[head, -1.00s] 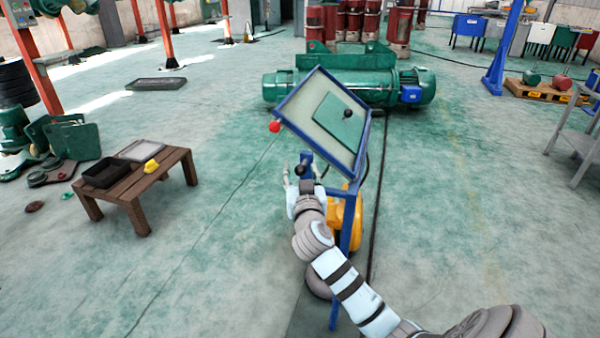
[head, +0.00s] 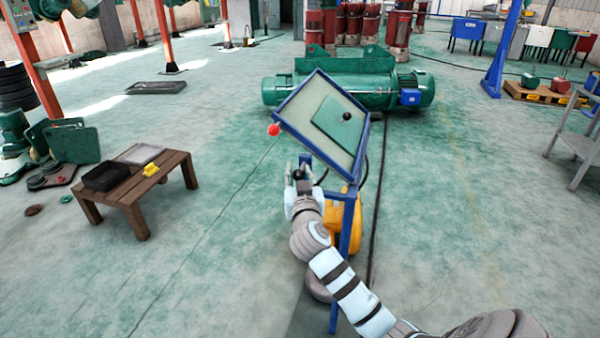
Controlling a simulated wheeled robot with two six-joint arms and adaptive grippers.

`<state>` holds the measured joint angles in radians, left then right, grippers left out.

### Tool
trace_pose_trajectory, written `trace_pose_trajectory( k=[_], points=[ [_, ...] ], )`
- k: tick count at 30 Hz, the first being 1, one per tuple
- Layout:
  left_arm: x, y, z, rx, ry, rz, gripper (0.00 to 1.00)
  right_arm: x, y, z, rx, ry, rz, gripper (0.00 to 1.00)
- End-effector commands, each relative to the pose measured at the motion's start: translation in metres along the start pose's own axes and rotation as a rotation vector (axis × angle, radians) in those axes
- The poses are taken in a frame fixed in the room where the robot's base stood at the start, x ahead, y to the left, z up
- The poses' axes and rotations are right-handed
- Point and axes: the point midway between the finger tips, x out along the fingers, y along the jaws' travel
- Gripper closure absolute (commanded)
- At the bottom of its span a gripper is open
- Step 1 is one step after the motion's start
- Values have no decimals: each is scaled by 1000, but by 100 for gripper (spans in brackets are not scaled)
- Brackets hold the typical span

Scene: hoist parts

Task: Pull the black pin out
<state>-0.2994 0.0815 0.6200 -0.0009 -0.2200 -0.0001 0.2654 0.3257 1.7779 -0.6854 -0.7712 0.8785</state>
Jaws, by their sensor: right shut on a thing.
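The black pin (head: 298,174) shows as a small dark round knob low at the left side of a blue-framed stand (head: 347,225). My right gripper (head: 299,164) is at the pin with its fingers on either side of it, shut on it. The fingers and wrist hide most of the pin, and I cannot tell how deep it sits. My left gripper is out of view.
The stand carries a tilted panel with a green plate (head: 338,124) and black knob; a red ball (head: 274,129) sticks out at its left. A green hoist (head: 350,88) lies behind. A wooden table (head: 130,190) stands left. The floor between is clear.

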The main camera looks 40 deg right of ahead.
Motion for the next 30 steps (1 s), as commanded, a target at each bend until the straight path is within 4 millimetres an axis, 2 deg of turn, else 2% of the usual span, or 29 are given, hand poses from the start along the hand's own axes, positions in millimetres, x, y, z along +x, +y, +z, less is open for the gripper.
trace_pose_trajectory(
  k=[7, 16, 17, 20, 30],
  points=[
    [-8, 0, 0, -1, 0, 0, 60, -36, -16, 0, 5, -3, -5, 100],
    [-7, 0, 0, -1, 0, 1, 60, -39, -17, 0, 5, -2, -4, 100],
    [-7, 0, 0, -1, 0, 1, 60, -39, -17, 0, 5, -2, -3, 71],
    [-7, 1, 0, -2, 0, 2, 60, -39, -16, 0, 4, -2, -2, 55],
    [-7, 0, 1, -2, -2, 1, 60, -42, -14, 0, 3, -2, 2, 55]
  ],
)
